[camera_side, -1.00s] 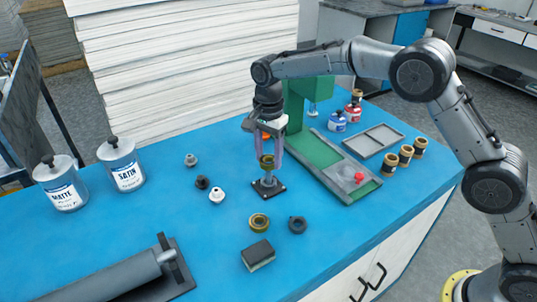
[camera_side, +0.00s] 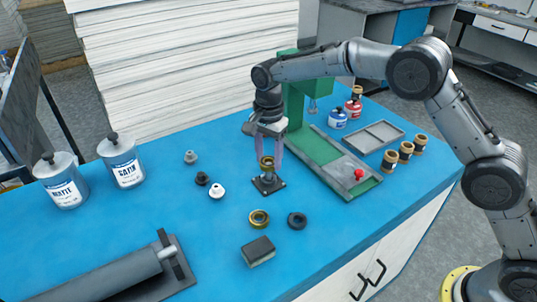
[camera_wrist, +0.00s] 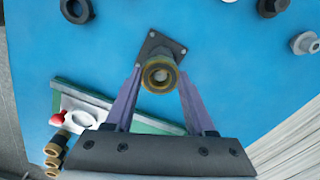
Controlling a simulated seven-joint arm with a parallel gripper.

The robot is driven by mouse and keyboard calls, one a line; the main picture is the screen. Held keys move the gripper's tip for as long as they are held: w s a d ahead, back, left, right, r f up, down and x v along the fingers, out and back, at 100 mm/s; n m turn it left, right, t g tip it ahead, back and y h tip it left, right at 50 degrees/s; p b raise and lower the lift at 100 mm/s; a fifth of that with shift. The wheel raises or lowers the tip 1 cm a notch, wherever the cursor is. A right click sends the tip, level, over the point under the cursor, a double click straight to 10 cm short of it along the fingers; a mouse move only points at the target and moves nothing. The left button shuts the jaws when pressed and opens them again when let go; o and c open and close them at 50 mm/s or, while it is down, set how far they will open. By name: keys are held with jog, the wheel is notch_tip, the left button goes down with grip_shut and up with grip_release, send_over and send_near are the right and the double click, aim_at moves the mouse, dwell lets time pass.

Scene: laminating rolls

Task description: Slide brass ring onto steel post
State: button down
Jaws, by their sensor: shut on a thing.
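My gripper (camera_side: 267,161) is shut on a brass ring (camera_side: 266,164), which also shows between the fingertips in the wrist view (camera_wrist: 148,78). The ring is level at the top of the steel post (camera_side: 268,177), and the post's lower part shows beneath it. The post stands upright on a dark square base plate (camera_side: 260,188), whose corner bolts show in the wrist view (camera_wrist: 154,40). A pale round end shows inside the ring's hole in the wrist view. I cannot tell whether the ring is around the post's tip or just above it.
Several small knob-like parts (camera_side: 217,191) lie left. A green press (camera_side: 317,151) stands close on the right. Blue tabletop between is clear.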

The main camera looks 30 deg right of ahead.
jog(key=shift+f, duration=1.15)
dwell(0.4)
grip_release()
jog(key=shift+r, duration=0.1)
dwell(0.5)
jog(key=shift+r, duration=4.4)
